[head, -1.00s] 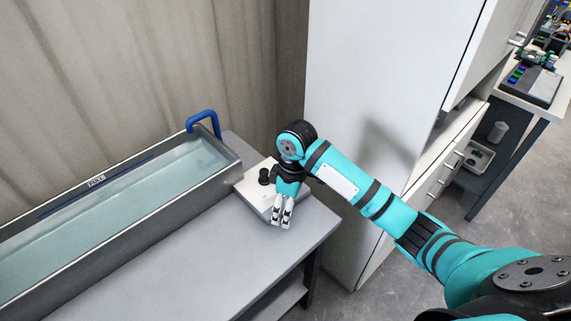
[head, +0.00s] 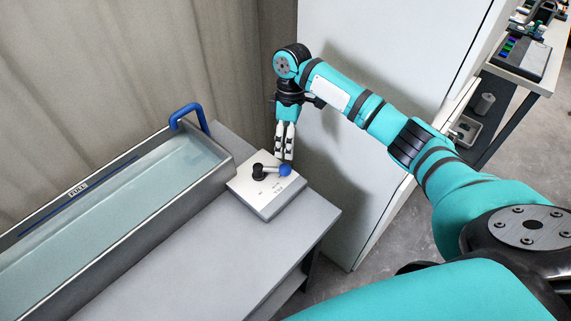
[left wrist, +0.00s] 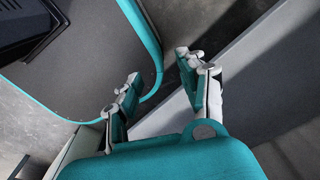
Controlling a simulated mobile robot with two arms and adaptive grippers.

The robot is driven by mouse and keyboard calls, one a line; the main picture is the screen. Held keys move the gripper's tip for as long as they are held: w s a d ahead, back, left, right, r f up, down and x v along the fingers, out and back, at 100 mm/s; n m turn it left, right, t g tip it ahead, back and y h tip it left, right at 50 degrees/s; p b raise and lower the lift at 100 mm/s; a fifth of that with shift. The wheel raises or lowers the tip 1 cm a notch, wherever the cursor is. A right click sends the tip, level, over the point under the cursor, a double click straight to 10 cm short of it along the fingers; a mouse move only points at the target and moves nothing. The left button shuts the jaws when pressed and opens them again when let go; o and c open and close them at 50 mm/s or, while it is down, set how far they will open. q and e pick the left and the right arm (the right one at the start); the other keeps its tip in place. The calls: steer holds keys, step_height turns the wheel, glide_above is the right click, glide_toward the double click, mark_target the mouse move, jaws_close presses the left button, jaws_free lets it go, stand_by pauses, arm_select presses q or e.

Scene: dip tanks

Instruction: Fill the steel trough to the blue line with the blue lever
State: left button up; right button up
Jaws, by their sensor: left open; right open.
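The steel trough (head: 222,175) runs along the left of the head view and holds pale, clear water (head: 130,203). A blue line (head: 48,216) with a FULL label (head: 78,188) marks its back wall; the water appears slightly below the line. The blue lever (head: 285,170) has a ball knob on a black pivot and points right on a white control box (head: 262,198). My right gripper (head: 285,157) points down just behind the knob; whether it touches is unclear. It holds nothing. My left gripper (left wrist: 158,84) is open and empty in the left wrist view, away from the trough.
A blue bent pipe (head: 187,110) rises at the trough's far end. The grey bench (head: 190,262) is clear in front of the trough and box. A tall white cabinet (head: 385,80) stands close to the right, beside my right arm. A curtain hangs behind.

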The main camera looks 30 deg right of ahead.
mark_target(286, 165)
steer(key=f, duration=0.5)
steer(key=s+a+f+p, duration=0.1)
steer(key=f, duration=0.1)
steer(key=shift+s+f, duration=0.1)
steer(key=shift+f, duration=0.45)
steer(key=shift+s+a+f, duration=0.1)
steer(key=shift+f, duration=0.05)
arm_select(q)
steer(key=shift+w+r, duration=0.65)
steer(key=shift+w, duration=0.15)
arm_select(e)
jaws_close()
